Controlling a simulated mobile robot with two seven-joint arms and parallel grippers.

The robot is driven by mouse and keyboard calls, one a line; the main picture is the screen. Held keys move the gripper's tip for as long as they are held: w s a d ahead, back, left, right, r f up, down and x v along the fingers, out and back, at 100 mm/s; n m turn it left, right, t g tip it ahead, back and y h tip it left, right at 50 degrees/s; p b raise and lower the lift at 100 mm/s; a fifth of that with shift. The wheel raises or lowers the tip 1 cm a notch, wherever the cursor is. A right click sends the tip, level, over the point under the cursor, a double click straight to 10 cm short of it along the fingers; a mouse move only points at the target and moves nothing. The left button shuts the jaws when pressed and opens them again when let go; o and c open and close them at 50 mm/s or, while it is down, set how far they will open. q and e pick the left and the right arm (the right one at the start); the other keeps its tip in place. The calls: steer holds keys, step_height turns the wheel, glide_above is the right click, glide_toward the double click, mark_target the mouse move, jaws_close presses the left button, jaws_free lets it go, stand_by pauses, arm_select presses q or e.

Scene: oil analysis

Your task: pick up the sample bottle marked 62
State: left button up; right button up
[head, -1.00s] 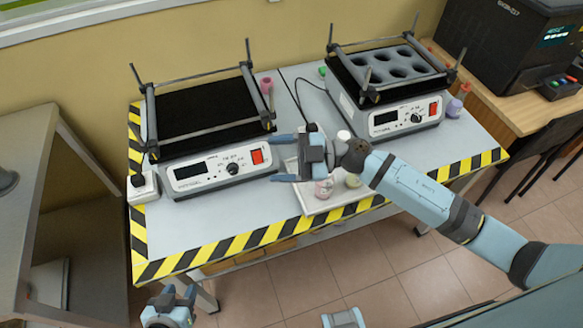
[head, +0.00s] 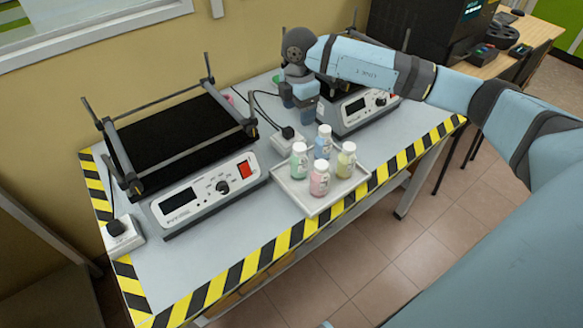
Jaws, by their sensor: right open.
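A shallow white tray (head: 293,194) on the table holds a group of white-capped sample bottles standing upright: a green one (head: 299,163), a blue one (head: 322,146), a yellow one (head: 345,164) and a pink one (head: 319,183). Their labels are too small to read, so I cannot tell which is marked 62. My right gripper (head: 298,108) is open and empty, fingers pointing down. In the picture it is above and slightly left of the blue bottle, apart from all the bottles. My left gripper is not in view.
A shaker with a black platform (head: 170,140) stands left of the tray. A second shaker (head: 362,107) stands behind it, partly hidden by my right arm. A power strip (head: 287,140) and cable lie behind the tray. The table's striped front edge (head: 250,262) is clear.

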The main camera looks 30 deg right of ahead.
glide_above(299, 147)
steer(key=f, duration=0.8)
steer(key=shift+w, duration=0.25)
steer(key=shift+s+d+f, duration=0.1)
steer(key=shift+f, duration=1.3)
steer(key=shift+s+f, duration=0.1)
steer(key=shift+f, duration=1.25)
steer(key=c, duration=1.3)
steer(key=shift+r, duration=0.1)
jaws_close()
steer(key=shift+r, duration=0.1)
